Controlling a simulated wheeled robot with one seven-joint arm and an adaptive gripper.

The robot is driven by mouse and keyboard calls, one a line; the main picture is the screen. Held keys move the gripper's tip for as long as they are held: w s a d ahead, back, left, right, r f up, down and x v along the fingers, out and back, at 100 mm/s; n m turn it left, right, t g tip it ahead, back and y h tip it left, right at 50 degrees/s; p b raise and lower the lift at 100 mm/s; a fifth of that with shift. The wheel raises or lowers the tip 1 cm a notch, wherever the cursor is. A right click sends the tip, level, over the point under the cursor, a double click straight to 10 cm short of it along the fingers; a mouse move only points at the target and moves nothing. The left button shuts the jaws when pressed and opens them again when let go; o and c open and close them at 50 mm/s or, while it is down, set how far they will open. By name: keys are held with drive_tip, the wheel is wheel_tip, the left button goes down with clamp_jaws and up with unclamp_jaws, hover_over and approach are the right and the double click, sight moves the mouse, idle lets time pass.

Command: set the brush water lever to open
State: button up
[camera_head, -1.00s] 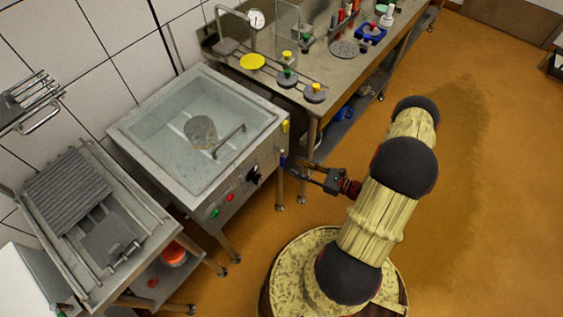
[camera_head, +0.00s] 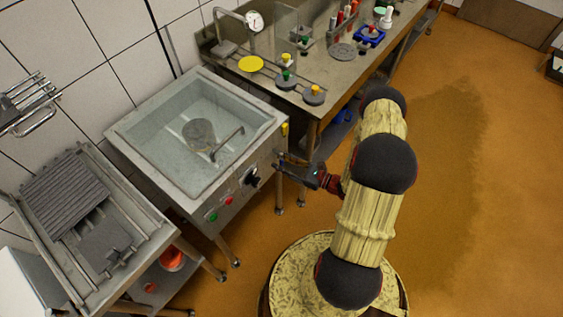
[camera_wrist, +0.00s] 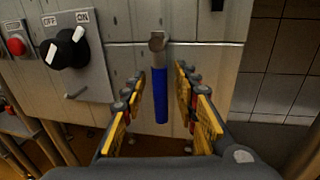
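The brush water lever is a blue handle (camera_wrist: 160,97) hanging straight down from a round metal pivot on the tank's front panel, in the wrist view. My gripper (camera_wrist: 159,88) is open, with one yellow-padded finger on each side of the lever. The lever stands between the fingers, and I see a gap on both sides. In the head view my gripper (camera_head: 297,172) is at the right end of the tank's front, and the lever is hardly visible there.
A black OFF/ON knob (camera_wrist: 68,50) and a red button (camera_wrist: 16,45) sit left of the lever. The water-filled tank (camera_head: 160,185) holds a round mould (camera_head: 198,133). A workbench (camera_head: 335,72) stands at the right. The floor at the right is open.

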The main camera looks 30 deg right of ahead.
drive_tip(key=shift+c, duration=0.7)
clamp_jaws()
